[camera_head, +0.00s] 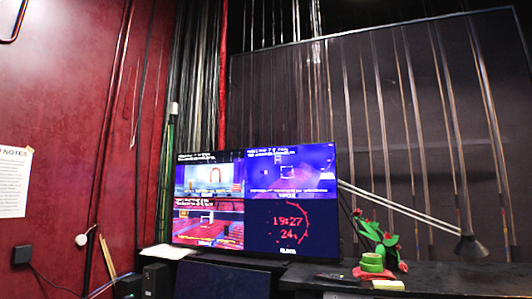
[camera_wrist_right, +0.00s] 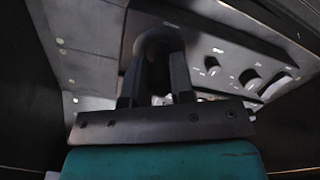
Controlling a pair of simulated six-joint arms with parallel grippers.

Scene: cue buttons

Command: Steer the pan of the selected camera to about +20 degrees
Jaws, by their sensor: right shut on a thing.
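In the head view a monitor (camera_head: 258,203) shows three camera pictures and a red clock tile reading 19:27. Its captions are too small to read, so I cannot tell the selected camera or its pan angle. In the right wrist view my right gripper (camera_wrist_right: 158,76) is shut on a dark rounded knob or stick (camera_wrist_right: 158,40). The knob stands at the left part of a grey control panel (camera_wrist_right: 215,52); its base is hidden by the fingers. My left gripper is in neither view.
Several dark knobs (camera_wrist_right: 250,77) sit on the panel right of my right gripper. A paper sheet (camera_head: 13,182) hangs on the red wall.

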